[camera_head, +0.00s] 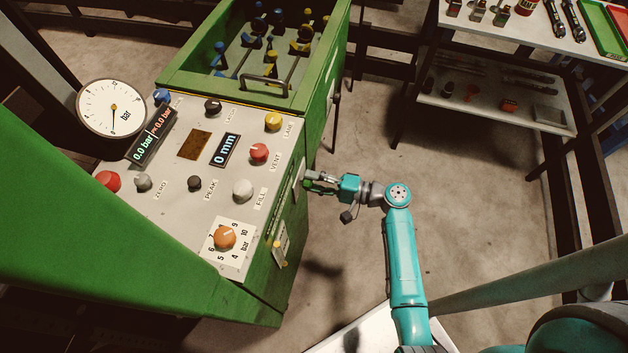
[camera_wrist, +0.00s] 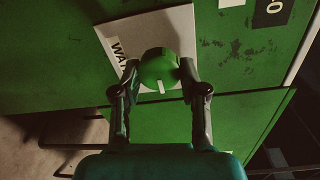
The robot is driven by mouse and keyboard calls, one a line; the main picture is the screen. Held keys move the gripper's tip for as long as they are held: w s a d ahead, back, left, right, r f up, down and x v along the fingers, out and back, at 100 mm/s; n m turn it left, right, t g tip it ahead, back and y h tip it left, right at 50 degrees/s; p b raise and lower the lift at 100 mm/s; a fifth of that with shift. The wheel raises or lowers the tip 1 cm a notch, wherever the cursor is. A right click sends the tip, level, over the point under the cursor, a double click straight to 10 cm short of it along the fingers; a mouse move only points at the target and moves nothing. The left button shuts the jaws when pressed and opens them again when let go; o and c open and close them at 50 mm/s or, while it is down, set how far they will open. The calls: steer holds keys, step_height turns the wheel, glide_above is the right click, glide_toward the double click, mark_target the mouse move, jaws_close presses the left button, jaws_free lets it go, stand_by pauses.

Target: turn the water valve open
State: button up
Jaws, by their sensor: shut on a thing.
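The water valve is a round green knob (camera_wrist: 160,68) with a white pointer mark, set on a pale plate (camera_wrist: 177,20) whose label reads "WAT" before the rest is hidden. In the wrist view the white mark points down toward my gripper's base. My gripper (camera_wrist: 159,77) has one finger on each side of the knob and is shut on it. In the head view my gripper (camera_head: 313,182) reaches the right side face of the green machine (camera_head: 292,215). The knob is too small and covered to make out clearly there.
The machine's sloped panel (camera_head: 175,205) carries several knobs, a gauge (camera_head: 112,107) and a display reading 0.0 bar. An orange dial (camera_head: 224,237) sits at its lower end. A shelf (camera_head: 540,118) with tools stands at upper right. Open floor lies between it and the machine.

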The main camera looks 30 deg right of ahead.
steer(key=o, duration=1.1)
steer(key=shift+o, duration=0.2)
steer(key=v, duration=1.2)
